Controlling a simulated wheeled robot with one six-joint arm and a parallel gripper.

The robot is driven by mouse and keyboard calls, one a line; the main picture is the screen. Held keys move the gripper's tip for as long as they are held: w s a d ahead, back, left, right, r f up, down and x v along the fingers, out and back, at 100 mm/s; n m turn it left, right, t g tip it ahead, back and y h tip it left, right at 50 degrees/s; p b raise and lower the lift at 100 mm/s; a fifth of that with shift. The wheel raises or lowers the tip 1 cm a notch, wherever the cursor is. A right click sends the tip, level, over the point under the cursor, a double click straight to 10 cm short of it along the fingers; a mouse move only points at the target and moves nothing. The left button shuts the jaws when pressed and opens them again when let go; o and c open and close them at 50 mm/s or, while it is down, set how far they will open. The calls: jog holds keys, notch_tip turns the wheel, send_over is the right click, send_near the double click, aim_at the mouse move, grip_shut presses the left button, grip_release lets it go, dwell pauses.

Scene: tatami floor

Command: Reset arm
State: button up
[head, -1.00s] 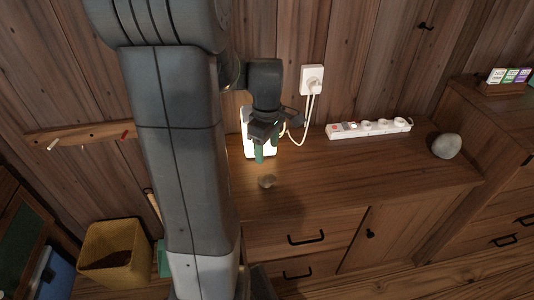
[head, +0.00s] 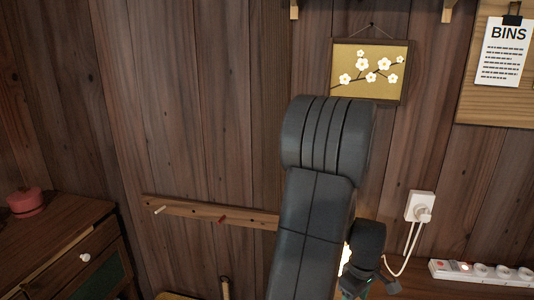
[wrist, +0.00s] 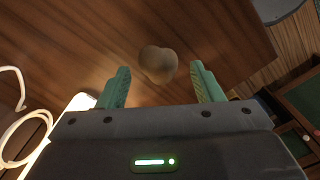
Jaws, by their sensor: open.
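My gripper (wrist: 160,88) is open, its two green fingers spread apart in the wrist view. A rounded grey-brown stone-like object (wrist: 158,64) shows between and just beyond the fingertips, on the wooden cabinet top (wrist: 190,25). Nothing is held between the fingers.
A wall outlet (head: 420,206) with a plugged white cable is right of my arm. A power strip (head: 482,272) lies on the cabinet. A peg rail (head: 195,210) and a framed blossom picture (head: 369,70) are on the wall. A glowing white panel (wrist: 75,105) is beside my gripper.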

notch_tip(320, 180, down, 2)
jog(key=shift+f, duration=0.15)
jog(key=shift+r, duration=2.05)
